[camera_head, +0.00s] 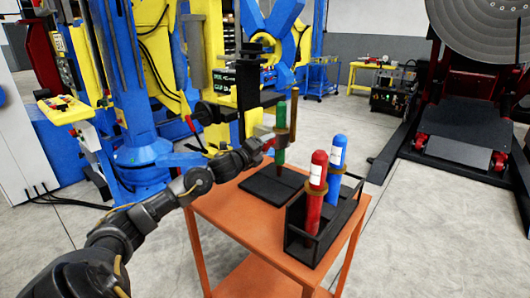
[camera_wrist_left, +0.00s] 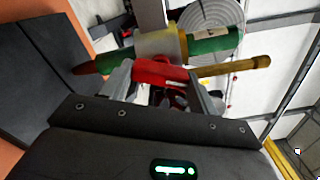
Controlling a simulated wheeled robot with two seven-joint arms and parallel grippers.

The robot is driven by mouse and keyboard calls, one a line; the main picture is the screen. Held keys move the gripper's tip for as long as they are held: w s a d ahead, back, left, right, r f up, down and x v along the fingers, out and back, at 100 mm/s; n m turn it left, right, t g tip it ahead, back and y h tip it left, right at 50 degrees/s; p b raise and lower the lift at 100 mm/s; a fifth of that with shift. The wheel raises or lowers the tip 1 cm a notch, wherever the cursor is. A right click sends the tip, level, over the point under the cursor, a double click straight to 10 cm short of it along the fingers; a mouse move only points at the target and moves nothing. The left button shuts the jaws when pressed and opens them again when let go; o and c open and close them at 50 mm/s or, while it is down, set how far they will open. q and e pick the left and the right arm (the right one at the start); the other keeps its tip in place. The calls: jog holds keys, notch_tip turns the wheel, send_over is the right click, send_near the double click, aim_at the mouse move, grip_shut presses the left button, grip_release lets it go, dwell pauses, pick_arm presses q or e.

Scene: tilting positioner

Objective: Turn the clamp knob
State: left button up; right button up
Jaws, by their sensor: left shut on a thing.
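My left gripper (camera_head: 270,138) comes in from the left over the orange cart and is shut on a green cylinder (camera_head: 281,131), which stands upright above a black pad. A gold-brown rod (camera_head: 294,108) runs alongside the cylinder. In the left wrist view, my left gripper (camera_wrist_left: 162,85) is at the middle of the green cylinder (camera_wrist_left: 214,41), by its gold collar. A red part lies between the fingers; I cannot tell what it belongs to. I cannot make out a clamp knob. My right gripper is not in view.
The orange cart (camera_head: 222,215) carries the black pad (camera_head: 262,190) and a black rack (camera_head: 298,243) holding a red cylinder (camera_head: 315,190) and a blue cylinder (camera_head: 336,160). A large positioner with a round grey plate (camera_head: 485,28) stands at the right. Floor between it and the cart is clear.

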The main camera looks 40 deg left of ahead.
pick_arm(q)
jog(key=shift+f+m, duration=0.1)
jog(key=shift+m, duration=0.3)
jog(key=shift+b, duration=0.3)
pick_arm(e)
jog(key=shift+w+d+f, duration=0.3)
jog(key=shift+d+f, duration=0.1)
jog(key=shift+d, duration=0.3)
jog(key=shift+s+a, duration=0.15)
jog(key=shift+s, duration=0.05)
pick_arm(q)
jog(key=o, duration=1)
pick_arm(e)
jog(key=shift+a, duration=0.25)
pick_arm(q)
jog(key=shift+s, duration=0.1)
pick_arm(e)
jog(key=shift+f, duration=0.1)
